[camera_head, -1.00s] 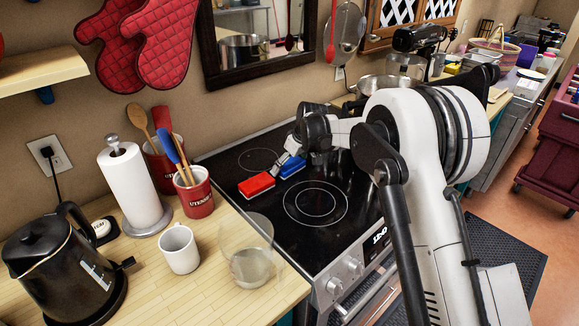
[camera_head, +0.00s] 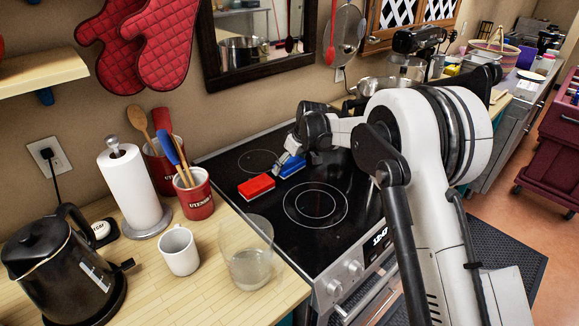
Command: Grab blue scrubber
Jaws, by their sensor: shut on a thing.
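The blue scrubber (camera_head: 291,167) lies on the black glass stovetop, close behind and right of a red scrubber (camera_head: 256,187). My gripper (camera_head: 286,160) reaches down from the right and is shut on the blue scrubber. Its fingers cover part of the scrubber's top, and the scrubber's far side is hidden. I cannot tell whether the scrubber is clear of the glass. The red scrubber lies flat on the stove, apart from my fingers.
The stovetop (camera_head: 335,232) is clear in front of the scrubbers. On the counter to the left stand a clear glass (camera_head: 248,262), a white mug (camera_head: 180,251), a red utensil crock (camera_head: 197,203), a paper towel roll (camera_head: 129,190) and a black kettle (camera_head: 62,270).

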